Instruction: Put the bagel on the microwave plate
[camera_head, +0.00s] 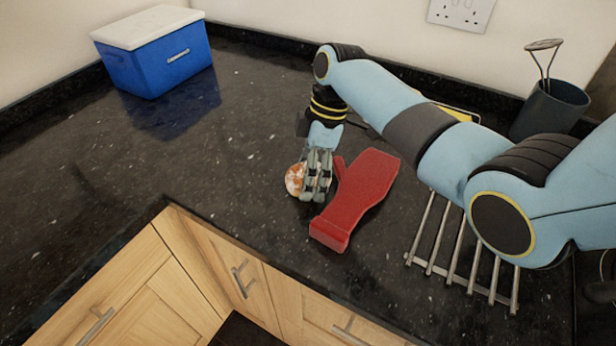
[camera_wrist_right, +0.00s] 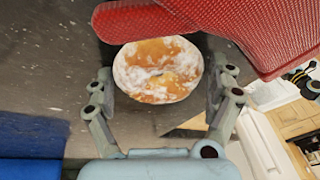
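The bagel (camera_head: 294,181), round and orange-brown with white patches, lies on the dark counter at the fingers of my right gripper (camera_head: 316,180). In the right wrist view the bagel (camera_wrist_right: 158,68) sits between the two spread fingers, with a narrow gap visible on each side. The right gripper is open, and in the head view its fingers hide part of the bagel. I cannot make out a microwave plate in either view. My left gripper is not in view.
A red boot-shaped object (camera_head: 365,190) lies right beside the right gripper. A metal rack (camera_head: 434,238) is further right, under my arm. A blue cooler with a white lid (camera_head: 160,62) stands back left. A dark utensil pot (camera_head: 550,108) stands back right. The counter's left side is clear.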

